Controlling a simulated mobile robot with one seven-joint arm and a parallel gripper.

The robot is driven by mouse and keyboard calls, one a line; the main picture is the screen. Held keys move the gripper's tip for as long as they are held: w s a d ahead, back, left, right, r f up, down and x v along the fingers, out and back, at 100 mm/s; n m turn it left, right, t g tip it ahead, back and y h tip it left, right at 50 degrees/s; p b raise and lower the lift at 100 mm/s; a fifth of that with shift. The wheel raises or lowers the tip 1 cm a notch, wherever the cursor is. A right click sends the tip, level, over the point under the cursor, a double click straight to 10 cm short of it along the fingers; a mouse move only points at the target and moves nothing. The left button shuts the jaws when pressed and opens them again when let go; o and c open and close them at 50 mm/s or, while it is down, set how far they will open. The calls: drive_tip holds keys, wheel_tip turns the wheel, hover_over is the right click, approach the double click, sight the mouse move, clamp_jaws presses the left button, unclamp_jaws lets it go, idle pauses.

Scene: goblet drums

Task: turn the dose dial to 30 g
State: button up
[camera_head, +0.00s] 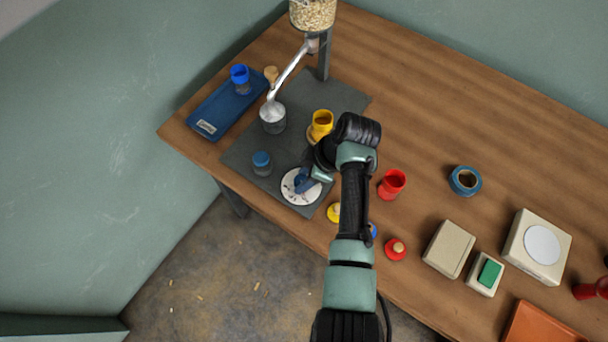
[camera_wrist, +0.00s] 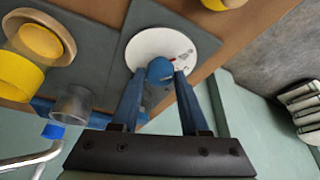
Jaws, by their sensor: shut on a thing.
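The dose dial is a round white plate with small dark and red marks, on the dark grey mat. It shows in the head view (camera_head: 291,196) partly behind my gripper, and in the wrist view (camera_wrist: 200,45). A round blue knob (camera_wrist: 160,69) stands at the plate's middle. My gripper (camera_wrist: 163,78) has its two blue fingers shut on this knob, one on each side. In the head view my gripper (camera_head: 307,180) is over the dial. The marks are too small to read, and I cannot tell which one the knob points at.
A blue tray (camera_head: 215,115) is left. The table's front edge is close.

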clamp_jaws()
drive_tip(key=m+p, duration=0.1)
drive_tip(key=m, duration=0.1)
drive_tip(key=m+t+p, duration=0.1)
drive_tip(key=m+p, duration=0.1)
drive_tip(key=shift+s+a+r+t+h, duration=0.1)
drive_tip(key=shift+s+r+t+h, duration=0.1)
drive_tip(key=shift+t+h, duration=0.15)
drive_tip(key=m+h+p, duration=0.1)
drive_tip(key=m, duration=0.2)
drive_tip(key=m+t+p, duration=0.1)
drive_tip(key=m+p, duration=0.1)
drive_tip(key=shift+a+m+h, duration=0.1)
drive_tip(key=shift+m+h, duration=0.25)
drive_tip(key=shift+m, duration=0.05)
drive_tip(key=m+h+p, duration=0.1)
drive_tip(key=m, duration=0.1)
drive_tip(key=m+t+h+p, duration=0.1)
drive_tip(key=m, duration=0.2)
drive_tip(key=shift+a+f, duration=0.1)
drive_tip(key=shift+a, duration=0.05)
drive_tip(key=shift+m+g+h, duration=0.25)
drive_tip(key=shift+m+h, duration=0.65)
drive_tip(key=shift+m, duration=1.6)
